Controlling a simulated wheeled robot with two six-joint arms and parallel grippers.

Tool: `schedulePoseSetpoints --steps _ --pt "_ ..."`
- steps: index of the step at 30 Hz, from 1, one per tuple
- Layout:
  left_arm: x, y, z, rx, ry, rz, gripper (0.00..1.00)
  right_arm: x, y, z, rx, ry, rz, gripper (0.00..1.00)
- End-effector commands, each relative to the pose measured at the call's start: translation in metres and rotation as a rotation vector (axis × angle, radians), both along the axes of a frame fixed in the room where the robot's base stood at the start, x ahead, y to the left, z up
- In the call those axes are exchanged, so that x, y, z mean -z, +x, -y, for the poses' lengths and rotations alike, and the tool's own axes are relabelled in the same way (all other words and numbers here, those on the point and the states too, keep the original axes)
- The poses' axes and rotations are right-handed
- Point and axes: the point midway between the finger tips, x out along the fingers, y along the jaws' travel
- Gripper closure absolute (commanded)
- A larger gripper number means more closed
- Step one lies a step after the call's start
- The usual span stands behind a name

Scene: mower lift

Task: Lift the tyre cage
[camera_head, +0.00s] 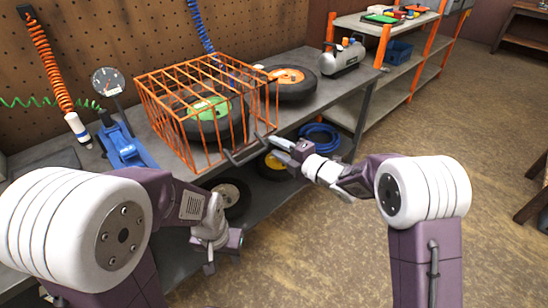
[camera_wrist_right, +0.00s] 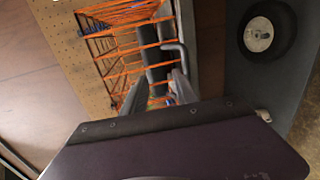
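The tyre cage (camera_head: 180,73) is an orange wire box on the workbench, holding a black tyre with a green hub (camera_head: 208,108). Dark grey bar handles (camera_head: 232,156) stick out of its front side. My right gripper (camera_head: 279,151) is open just in front of the cage's right front corner, close to the right handle. In the right wrist view its two fingers (camera_wrist_right: 158,92) are apart and point at the cage (camera_wrist_right: 120,45) and a grey handle (camera_wrist_right: 182,62); nothing is gripped. My left gripper (camera_head: 224,258) is low in front of the bench, empty, fingers apart.
A tyre with an orange hub (camera_head: 292,82) and a small compressor (camera_head: 342,57) stand right of the cage. A blue jack (camera_head: 125,148) and a gauge (camera_head: 107,82) stand left. Wheels and a blue hose (camera_head: 320,137) lie on the lower shelf.

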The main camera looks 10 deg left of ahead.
Motion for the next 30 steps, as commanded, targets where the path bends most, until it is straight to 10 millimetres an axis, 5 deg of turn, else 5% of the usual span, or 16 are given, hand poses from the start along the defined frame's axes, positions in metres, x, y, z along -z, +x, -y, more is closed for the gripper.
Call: schedulePoseSetpoints --steps 1,4,11,21,30 --pt "0.022 -0.001 0.000 0.000 0.000 0.000 0.64 0.035 -0.003 -0.007 -0.013 -0.004 -0.021 0.65" --pt "0.031 -0.001 0.000 0.000 0.000 0.000 0.64 0.058 -0.009 -0.016 -0.029 -0.010 -0.048 0.65" --pt "0.029 -0.001 0.000 0.000 0.000 0.001 0.64 0.057 -0.009 -0.021 -0.033 -0.010 -0.051 0.65" --pt "0.033 -0.001 0.000 0.000 0.000 0.000 0.64 0.072 0.031 -0.072 -0.033 -0.010 -0.051 0.65" --pt "0.033 -0.001 0.000 0.000 0.000 0.000 0.64 0.075 0.044 -0.087 -0.029 -0.010 -0.052 0.65"
